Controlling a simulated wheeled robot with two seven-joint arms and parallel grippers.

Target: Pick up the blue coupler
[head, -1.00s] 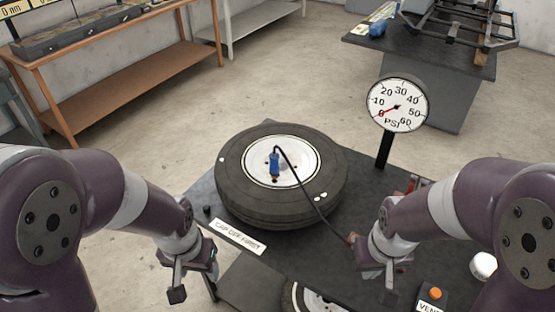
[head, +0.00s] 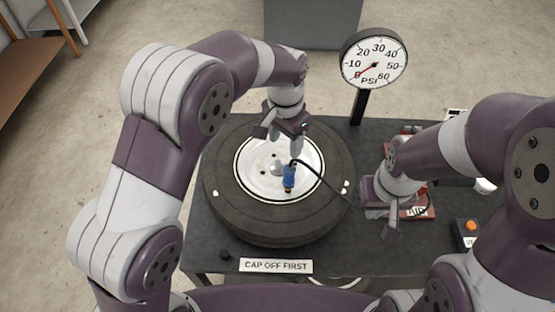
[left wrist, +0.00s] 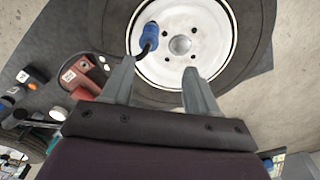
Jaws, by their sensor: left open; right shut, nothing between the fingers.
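The blue coupler (head: 289,177) stands roughly upright over the white wheel rim of the tire (head: 240,218), with a black hose bending out of its top and a brass-coloured lower end. It also shows in the left wrist view (left wrist: 150,36), beyond the left finger in that picture. My left gripper (head: 281,142) is open and empty above the rim, a little behind the coupler and apart from it. Its two fingers (left wrist: 159,80) point toward the rim in the left wrist view. My right gripper (head: 387,215) is shut and empty at the right of the tire.
A PSI gauge (head: 374,62) on a black post stands behind the tire, its needle near zero. A "CAP OFF FIRST" label (head: 276,266) lies at the table's front edge. A box with an orange button (head: 469,230) is at the right. The hose runs right across the tire.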

